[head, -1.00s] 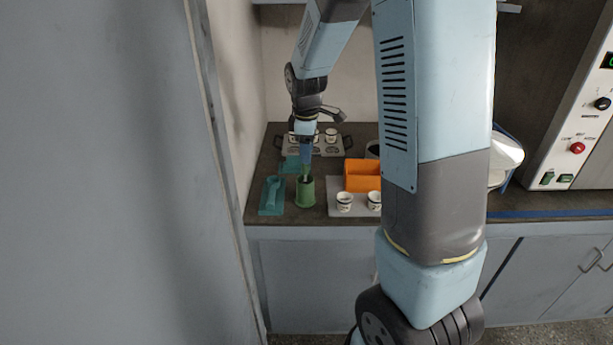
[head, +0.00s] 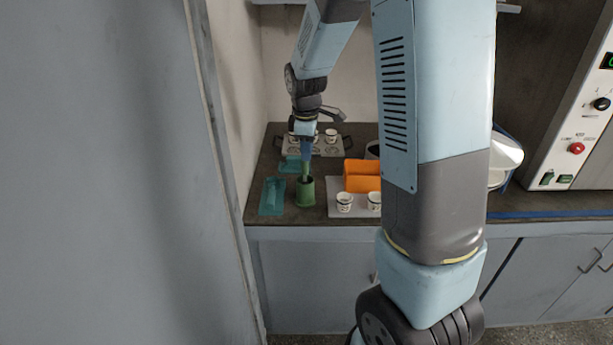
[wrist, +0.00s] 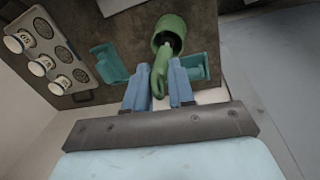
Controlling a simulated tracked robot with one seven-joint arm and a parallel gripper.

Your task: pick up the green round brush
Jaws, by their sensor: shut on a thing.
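The green round brush (wrist: 159,72) stands between the two blue fingers of my gripper (wrist: 158,88) in the wrist view. My gripper is shut on its handle. The brush's dark far end shows at the mouth of a green cup (wrist: 166,24), and its tip is hidden there. In the head view my gripper (head: 306,158) is above the green cup (head: 306,194), and a short length of the green brush (head: 306,174) shows between the fingers and the cup. I cannot tell whether the brush touches the cup wall.
A teal tray-like item (head: 272,197) lies left of the cup, and another teal item (head: 290,164) lies behind. An orange box (head: 360,170) and a light tray with white cups (head: 344,201) are to the right. A rack with more cups (head: 331,136) stands at the back.

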